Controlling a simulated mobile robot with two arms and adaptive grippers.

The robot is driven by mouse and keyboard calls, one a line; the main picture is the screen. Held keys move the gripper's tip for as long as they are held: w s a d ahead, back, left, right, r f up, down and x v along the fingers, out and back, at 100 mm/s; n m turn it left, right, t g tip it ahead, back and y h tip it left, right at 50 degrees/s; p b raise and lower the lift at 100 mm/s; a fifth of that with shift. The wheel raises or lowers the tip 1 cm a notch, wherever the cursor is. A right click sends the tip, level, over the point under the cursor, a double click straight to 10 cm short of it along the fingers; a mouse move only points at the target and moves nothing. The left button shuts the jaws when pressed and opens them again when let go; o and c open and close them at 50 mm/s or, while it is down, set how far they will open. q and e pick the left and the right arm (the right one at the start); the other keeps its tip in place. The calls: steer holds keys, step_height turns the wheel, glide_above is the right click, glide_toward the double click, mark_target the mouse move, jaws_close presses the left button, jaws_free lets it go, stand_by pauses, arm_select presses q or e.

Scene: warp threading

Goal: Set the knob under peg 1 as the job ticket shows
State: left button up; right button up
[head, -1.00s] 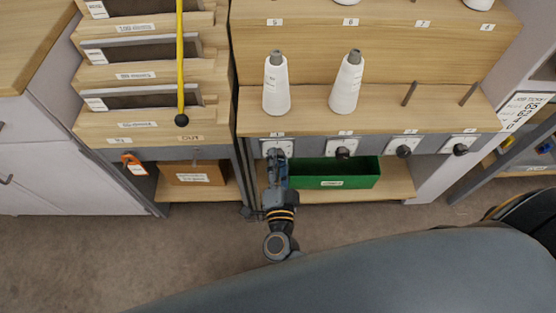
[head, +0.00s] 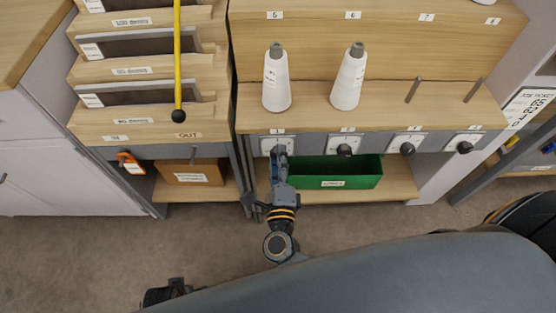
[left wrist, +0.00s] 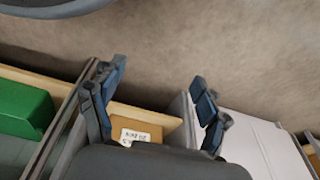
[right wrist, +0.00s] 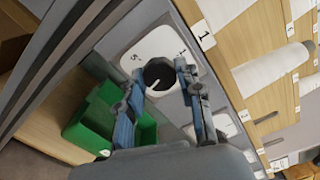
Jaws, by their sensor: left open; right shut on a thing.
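My right gripper (head: 279,156) is at the white dial plate (head: 269,144) below label 1 and the first white cone. In the right wrist view, its fingers are shut on the round dark knob (right wrist: 158,76), one on each side. A short white mark shows on the knob. Marks near the plate's edge look like a 5 and a 1; their exact reading is uncertain. In the head view the gripper hides the knob. The job ticket (head: 529,104) is at the right, with figures too small to read surely. My left gripper (left wrist: 158,76) is open and empty.
Other black knobs (head: 407,149) are in a row to the right. A green bin (head: 335,172) is just below, close to my right gripper. White cones (head: 347,85) stand above. An orange-tagged item (head: 131,163) and a cardboard box (head: 193,173) are at the left. The floor in front is clear.

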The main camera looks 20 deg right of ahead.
arm_select(q)
steer(key=shift+w+d+r+b, duration=0.1)
steer(key=shift+w+r+b, duration=0.2)
steer(key=shift+r, duration=0.6)
steer(key=shift+w+r+b, duration=0.15)
steer(key=shift+w+r, duration=0.2)
steer(key=shift+r, duration=0.55)
arm_select(e)
steer(key=shift+m, duration=1.4)
steer(key=shift+f, duration=0.1)
steer(key=o, duration=1.1)
steer(key=shift+o, duration=0.2)
steer(key=v, duration=1.2)
